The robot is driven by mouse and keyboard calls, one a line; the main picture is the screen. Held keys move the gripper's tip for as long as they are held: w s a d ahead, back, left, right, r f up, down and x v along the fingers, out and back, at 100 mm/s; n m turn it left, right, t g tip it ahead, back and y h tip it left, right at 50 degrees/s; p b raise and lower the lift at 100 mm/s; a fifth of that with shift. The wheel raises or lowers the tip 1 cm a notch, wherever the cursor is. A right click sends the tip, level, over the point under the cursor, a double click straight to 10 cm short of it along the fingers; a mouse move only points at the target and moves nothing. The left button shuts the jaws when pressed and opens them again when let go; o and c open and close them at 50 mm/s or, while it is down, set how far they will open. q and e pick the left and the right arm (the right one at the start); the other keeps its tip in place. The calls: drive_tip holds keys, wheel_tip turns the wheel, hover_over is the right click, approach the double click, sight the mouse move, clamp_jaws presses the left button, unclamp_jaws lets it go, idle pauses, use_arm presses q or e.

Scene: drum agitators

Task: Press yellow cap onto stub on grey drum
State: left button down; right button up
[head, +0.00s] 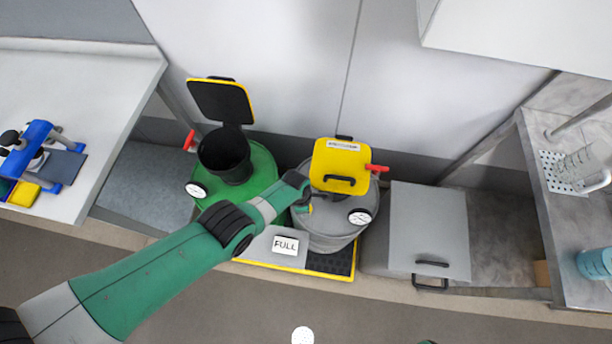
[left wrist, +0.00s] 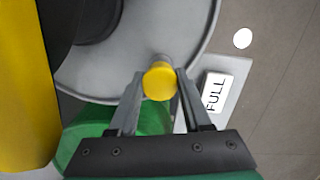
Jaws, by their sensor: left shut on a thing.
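The grey drum (head: 330,226) stands at the middle of the head view with its yellow lid (head: 336,160) shut. My left gripper (head: 307,203) is at the near left edge of its top. In the left wrist view the gripper (left wrist: 160,92) is shut on the yellow cap (left wrist: 159,82), at the rim of the grey drum (left wrist: 195,28). A small grey piece, probably the stub (left wrist: 161,58), shows just past the cap. I cannot tell whether the cap sits on it. My right gripper is out of view.
A green drum (head: 262,168) with its lid open stands left of the grey drum. A FULL sign (head: 286,246) is in front, beside a black and yellow mat (head: 330,264). A grey lidded box (head: 430,220) is to the right. Worktables stand at both sides.

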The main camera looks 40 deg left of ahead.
use_arm(q)
drive_tip(key=shift+f, duration=0.35)
drive_tip(key=shift+f+b, duration=0.15)
drive_tip(key=shift+b, duration=0.25)
drive_tip(key=shift+f+b, duration=1.1)
drive_tip(key=shift+f+b, duration=0.45)
drive_tip(key=shift+b, duration=0.05)
idle(0.4)
drive_tip(key=shift+c, duration=1.4)
unclamp_jaws()
drive_tip(key=shift+r, duration=0.1)
